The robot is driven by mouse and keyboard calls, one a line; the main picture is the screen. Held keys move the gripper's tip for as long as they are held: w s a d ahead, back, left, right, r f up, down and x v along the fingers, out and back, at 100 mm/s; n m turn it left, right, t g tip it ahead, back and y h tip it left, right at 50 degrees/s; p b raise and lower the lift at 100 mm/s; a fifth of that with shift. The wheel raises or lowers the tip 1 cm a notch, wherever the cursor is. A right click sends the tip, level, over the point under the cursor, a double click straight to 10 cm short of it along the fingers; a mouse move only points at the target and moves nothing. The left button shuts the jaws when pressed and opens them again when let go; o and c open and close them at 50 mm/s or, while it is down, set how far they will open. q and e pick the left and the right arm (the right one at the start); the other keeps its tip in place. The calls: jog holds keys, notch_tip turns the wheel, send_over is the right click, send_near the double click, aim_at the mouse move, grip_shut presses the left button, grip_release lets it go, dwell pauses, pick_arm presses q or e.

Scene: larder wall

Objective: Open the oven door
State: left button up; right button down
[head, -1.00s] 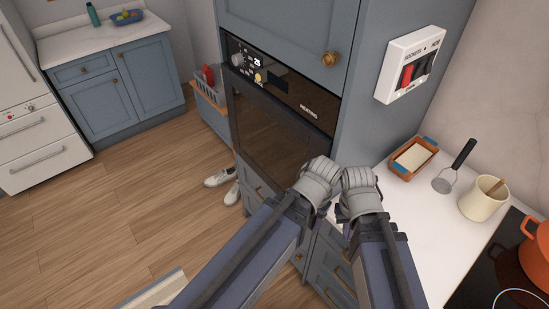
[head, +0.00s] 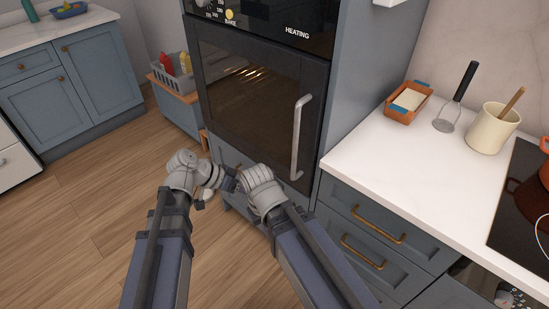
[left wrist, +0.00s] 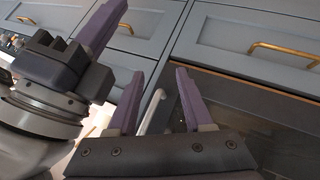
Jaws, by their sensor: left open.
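The oven door (head: 250,95) is a dark glass panel in a black frame, shut in the tall blue unit in the head view. Its pale upright bar handle (head: 300,138) is on the door's right side. My left gripper (left wrist: 160,75) is open in the left wrist view, with a pale bar, apparently the handle (left wrist: 152,112), visible between its fingers; I see no contact. In the head view both grippers are low in front of the door, left of the handle, largely hidden by my wrists. One purple finger of my right gripper (left wrist: 100,28) shows at upper left.
A white counter (head: 365,160) right of the oven holds an orange dish (head: 408,103), a masher (head: 455,105) and a cream pot (head: 492,128). Blue drawers (head: 380,235) are below it. A grey basket (head: 178,76) stands left of the oven. The wooden floor (head: 85,230) at left is clear.

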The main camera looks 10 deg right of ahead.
pick_arm(q)
jog(key=w+d+r+m+h+b, duration=0.1)
jog(key=w+d+r+m+h, duration=0.1)
jog(key=d+r+m+h, duration=0.25)
jog(key=m+t+h+b, duration=0.1)
jog(key=m+h+b, duration=0.1)
jog(key=m+h, duration=0.15)
send_near(295, 144)
jog(key=d+f, duration=0.1)
jog(key=d, duration=0.1)
jog(key=shift+n+h, duration=0.3)
jog(key=shift+n, duration=0.1)
jog(key=shift+w+d, duration=0.25)
jog(key=shift+d, duration=1.15)
jog(key=shift+w+d, duration=0.3)
jog(key=shift+d, duration=1.1)
jog(key=shift+w+d, duration=0.25)
jog(key=shift+d, duration=1.15)
grip_shut()
